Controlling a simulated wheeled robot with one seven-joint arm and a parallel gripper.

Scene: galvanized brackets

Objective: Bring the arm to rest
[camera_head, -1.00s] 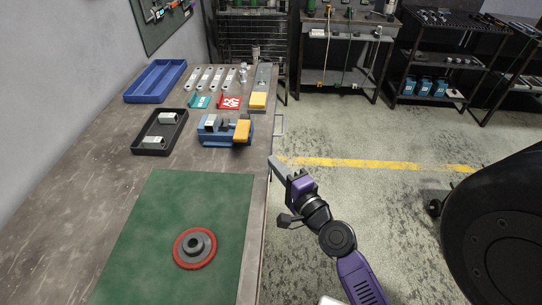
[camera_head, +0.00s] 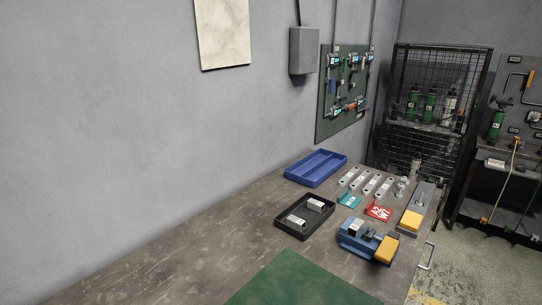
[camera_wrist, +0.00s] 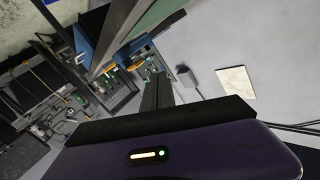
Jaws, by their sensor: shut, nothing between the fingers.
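My gripper (camera_wrist: 157,82) shows in the wrist view, its dark fingers together with nothing between them, in free air. My arm and gripper are out of the head view now. The workbench (camera_head: 150,268) runs along the wall in the head view. On it stand a black tray (camera_head: 291,227) holding two small metal brackets (camera_head: 315,205), a blue vise (camera_head: 357,238) with a yellow block (camera_head: 386,250) at its right, and a green mat (camera_head: 300,284), of which only the far part shows.
A blue divided tray (camera_head: 316,168), several metal bars (camera_head: 366,184), a teal bracket (camera_head: 347,201), a red marked piece (camera_head: 378,211) and another yellow block (camera_head: 411,221) are at the bench's far end. The left bench top is bare. Open floor (camera_head: 475,270) lies right.

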